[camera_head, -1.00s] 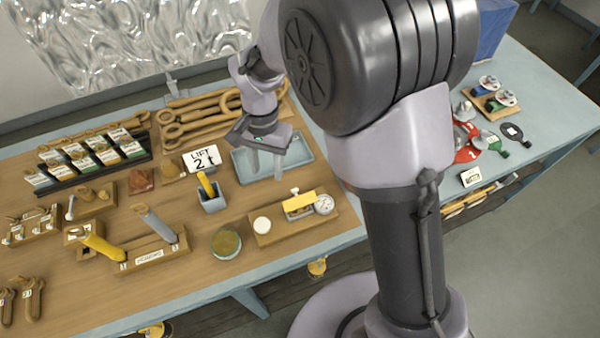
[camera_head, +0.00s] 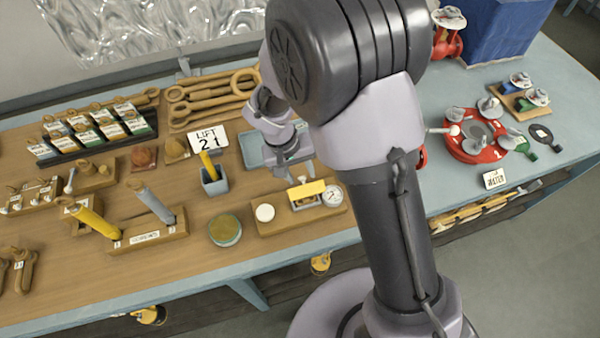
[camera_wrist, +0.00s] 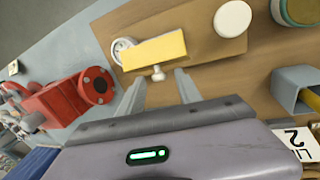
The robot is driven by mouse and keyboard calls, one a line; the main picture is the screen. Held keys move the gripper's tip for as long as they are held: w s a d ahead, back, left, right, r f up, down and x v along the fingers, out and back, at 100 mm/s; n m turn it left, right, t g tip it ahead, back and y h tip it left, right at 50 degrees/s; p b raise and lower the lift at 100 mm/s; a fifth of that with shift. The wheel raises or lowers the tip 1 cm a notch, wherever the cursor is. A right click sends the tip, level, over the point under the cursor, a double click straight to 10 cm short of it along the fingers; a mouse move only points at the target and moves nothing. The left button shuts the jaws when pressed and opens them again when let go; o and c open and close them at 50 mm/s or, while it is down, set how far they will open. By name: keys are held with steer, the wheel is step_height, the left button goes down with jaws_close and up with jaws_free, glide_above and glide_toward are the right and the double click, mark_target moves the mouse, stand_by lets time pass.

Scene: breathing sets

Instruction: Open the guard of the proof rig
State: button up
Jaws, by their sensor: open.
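The proof rig is a wooden board (camera_head: 275,225) near the front edge of the bench. It carries a yellow guard (camera_head: 306,189), a dial gauge (camera_head: 333,196) at its right and a white round pad (camera_head: 265,212) at its left. In the wrist view the yellow guard (camera_wrist: 153,50) is a flat plate with a small pale knob (camera_wrist: 158,73) on its near edge. My gripper (camera_head: 297,172) is open and empty, just behind the guard. In the wrist view its fingers (camera_wrist: 160,85) point at the guard, with the knob ahead between them, apparently untouched.
A blue-grey tray (camera_head: 252,150) lies behind the rig, partly hidden by my arm. A grey holder (camera_head: 215,182) with a yellow handle and a green-topped tin (camera_head: 224,230) stand left.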

steer(key=shift+f, duration=0.2)
jaws_close()
steer(key=p, duration=0.1)
steer(key=r+g+p, duration=0.1)
steer(key=p, duration=0.1)
steer(key=shift+w, duration=0.25)
steer(key=shift+w+a+f+n+g+h+p, duration=0.15)
steer(key=shift+w+f+g+h+p, duration=0.25)
steer(key=shift+g+p, duration=0.5)
steer(key=shift+w+a+f+n+g+h+p, duration=0.2)
steer(key=shift+w+f+g+p, duration=0.35)
steer(key=shift+p, duration=0.4)
steer(key=shift+r, duration=0.1)
